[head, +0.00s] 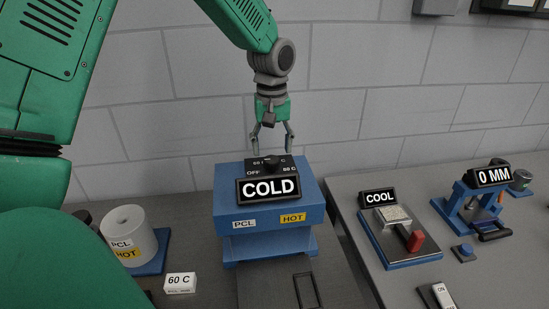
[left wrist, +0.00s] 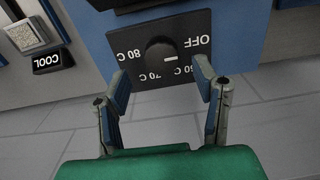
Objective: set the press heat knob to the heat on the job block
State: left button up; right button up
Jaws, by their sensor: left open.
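The blue press (head: 270,210) stands on the bench with a sign reading COLD (head: 268,189). Behind the sign is a black dial plate with a dark round heat knob (head: 271,162). In the left wrist view the knob (left wrist: 160,52) has a white mark on its right side, toward OFF and the label beside it; I cannot tell exactly which. The 70 C and 80 C labels show; a finger partly covers another. My left gripper (head: 272,148) is open and points down above the plate, its fingers apart around the knob's sides, not visibly touching it. The white job block (head: 180,283) reads 60 C.
A white drum (head: 128,236) marked PCL and HOT stands left of the press. On the right bench are a COOL sign (head: 378,197), a blue-based plate with a red handle (head: 416,240) and a blue 0 MM device (head: 468,205). The wall is close behind the press.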

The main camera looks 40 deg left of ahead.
aim_at(272, 159)
pick_arm(q)
jog(key=f, duration=0.1)
jog(key=a+f, duration=0.1)
jog(key=f, duration=0.1)
jog(key=shift+s+a+f, duration=0.15)
jog(key=shift+s+f, duration=0.1)
jog(key=shift+f, duration=0.15)
jog(key=shift+d+f, duration=0.15)
jog(key=shift+d, duration=0.35)
jog(key=shift+w+d, duration=0.1)
jog(key=shift+d, duration=0.65)
jog(key=shift+c, duration=0.8)
jog(key=shift+r, duration=0.2)
jog(key=c, duration=0.7)
jog(key=shift+a, duration=0.25)
jog(key=shift+c, duration=1.4)
jog(key=shift+a+f, duration=0.1)
jog(key=shift+a, duration=0.3)
jog(key=shift+d, duration=0.1)
pick_arm(e)
jog(key=shift+s+r, duration=0.25)
jog(key=shift+r, duration=0.1)
